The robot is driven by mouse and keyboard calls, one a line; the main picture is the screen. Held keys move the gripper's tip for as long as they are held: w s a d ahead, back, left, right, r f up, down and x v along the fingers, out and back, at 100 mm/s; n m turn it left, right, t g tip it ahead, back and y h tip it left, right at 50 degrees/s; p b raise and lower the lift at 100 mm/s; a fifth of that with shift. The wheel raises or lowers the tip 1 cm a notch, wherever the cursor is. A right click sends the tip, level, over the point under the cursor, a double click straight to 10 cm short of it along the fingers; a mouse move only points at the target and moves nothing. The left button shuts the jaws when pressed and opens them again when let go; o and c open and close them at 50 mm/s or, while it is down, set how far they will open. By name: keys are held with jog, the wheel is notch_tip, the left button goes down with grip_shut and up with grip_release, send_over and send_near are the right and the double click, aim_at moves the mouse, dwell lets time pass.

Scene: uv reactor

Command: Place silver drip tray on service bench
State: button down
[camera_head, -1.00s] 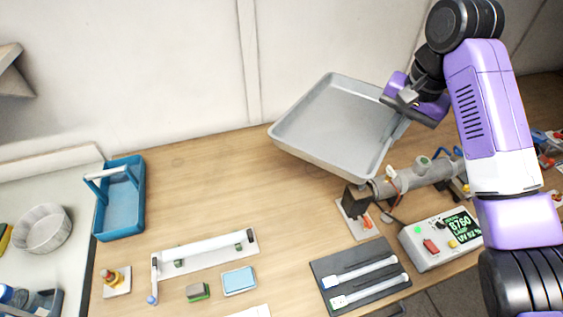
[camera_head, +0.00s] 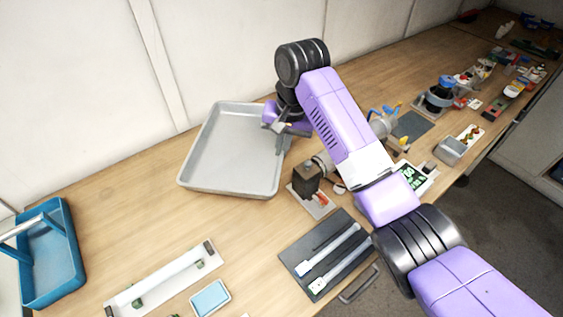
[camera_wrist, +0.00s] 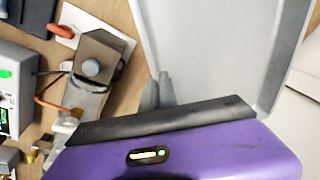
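The silver drip tray (camera_head: 235,150) is a shallow grey rectangular pan over the back of the wooden service bench (camera_head: 130,205), near the wall. In the head view I cannot tell whether its underside touches the bench. My gripper (camera_head: 283,127) is at the tray's right edge, with its fingers at the rim. In the wrist view the tray (camera_wrist: 215,50) fills the upper right, and the gripper fingers (camera_wrist: 158,92) look close together against its edge. The fingertips' grip is partly hidden by the gripper body.
A grey cylinder reactor with a dark end block (camera_head: 306,178) stands right of the tray. A dark mat (camera_head: 330,255) with white lamp tubes lies in front. A blue caddy (camera_head: 47,255) is at left. The bench between caddy and tray is clear.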

aim_at(281, 172)
jog(key=shift+f, duration=3)
jog(key=c, duration=2.1)
grip_release()
jog(key=shift+f, duration=0.2)
jog(key=o, duration=0.4)
jog(key=r, duration=0.4)
jog(key=s+d+r, duration=0.1)
jog(key=r, duration=0.7)
jog(key=shift+s+d, duration=0.25)
jog(key=shift+d, duration=0.1)
